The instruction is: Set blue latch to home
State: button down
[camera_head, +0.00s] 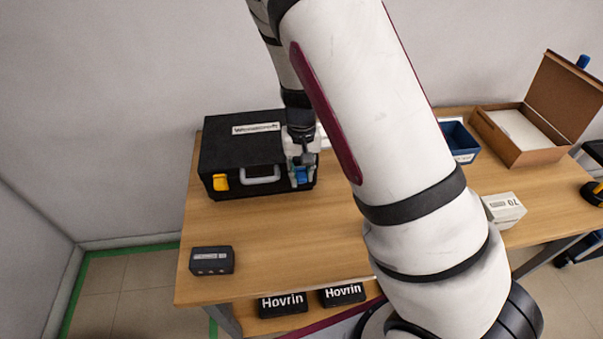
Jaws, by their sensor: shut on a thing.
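A black case (224,150) with a label on its lid lies shut near the back left of the wooden table. Its front bears a yellow latch (220,182) at the left, a grey handle (261,177) in the middle and a blue latch (301,175) at the right. My gripper (301,183) points down at the case's front right and is shut on the blue latch. The gripper fingers partly cover the latch, so its exact angle cannot be told.
A small dark box (212,260) sits at the table's front left. To the right are a blue bin (459,140), a white box (505,209) and an open cardboard box (540,156). Black Hovrin boxes (283,304) sit below the front edge. The table (270,235) before the case is clear.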

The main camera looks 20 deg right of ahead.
jog(key=shift+w+d+r+g+b, duration=0.1)
jog(key=shift+w+g+b, duration=0.6)
jog(key=shift+g, duration=0.1)
jog(key=shift+d+r+g, duration=0.1)
jog(key=shift+r+g, duration=0.05)
jog(key=shift+g, duration=0.15)
jog(key=c, duration=1.4)
grip_release()
jog(key=shift+o, duration=0.2)
jog(key=shift+r, duration=0.1)
jog(key=v, duration=1.2)
